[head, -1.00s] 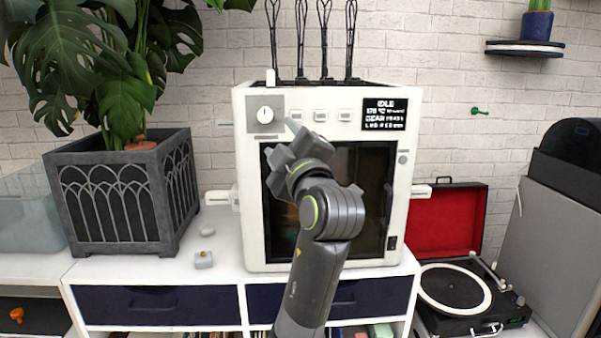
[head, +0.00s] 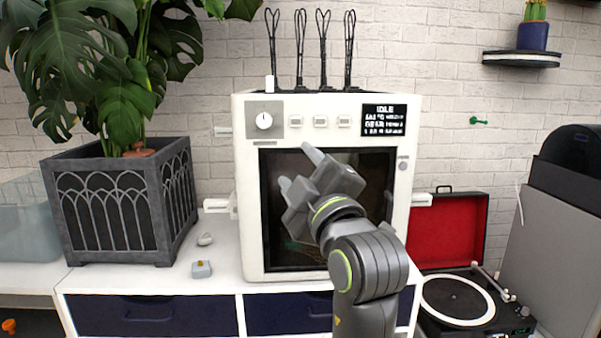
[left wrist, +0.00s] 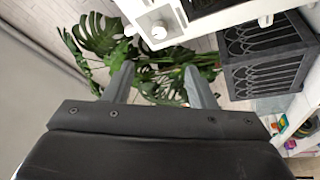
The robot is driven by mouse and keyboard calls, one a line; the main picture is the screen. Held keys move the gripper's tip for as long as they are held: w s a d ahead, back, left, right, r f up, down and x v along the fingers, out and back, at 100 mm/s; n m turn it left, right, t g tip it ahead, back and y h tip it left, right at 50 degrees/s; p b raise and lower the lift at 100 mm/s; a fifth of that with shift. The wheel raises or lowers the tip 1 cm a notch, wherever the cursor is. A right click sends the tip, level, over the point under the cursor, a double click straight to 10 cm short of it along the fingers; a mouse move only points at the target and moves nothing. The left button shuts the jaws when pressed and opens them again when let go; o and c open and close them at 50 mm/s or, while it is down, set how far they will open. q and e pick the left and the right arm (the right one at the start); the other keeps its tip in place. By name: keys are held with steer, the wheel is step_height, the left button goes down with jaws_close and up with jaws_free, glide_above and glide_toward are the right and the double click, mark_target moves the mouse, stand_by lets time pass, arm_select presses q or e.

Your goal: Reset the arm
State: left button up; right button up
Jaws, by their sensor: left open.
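My left gripper (head: 298,170) is in front of the white machine (head: 248,222) with the dark glass door, in the head view. Its two fingers are apart and nothing is between them. In the left wrist view the fingers (left wrist: 158,85) also stand apart, with the plant's leaves (left wrist: 150,62) behind the gap. My right gripper is in neither view.
A plant in a grey arched planter (head: 105,205) stands left of the machine. Two small light objects, one a grey block (head: 201,269), lie on the white cabinet top (head: 222,285). A record player (head: 455,300) with a red-lined lid is at right.

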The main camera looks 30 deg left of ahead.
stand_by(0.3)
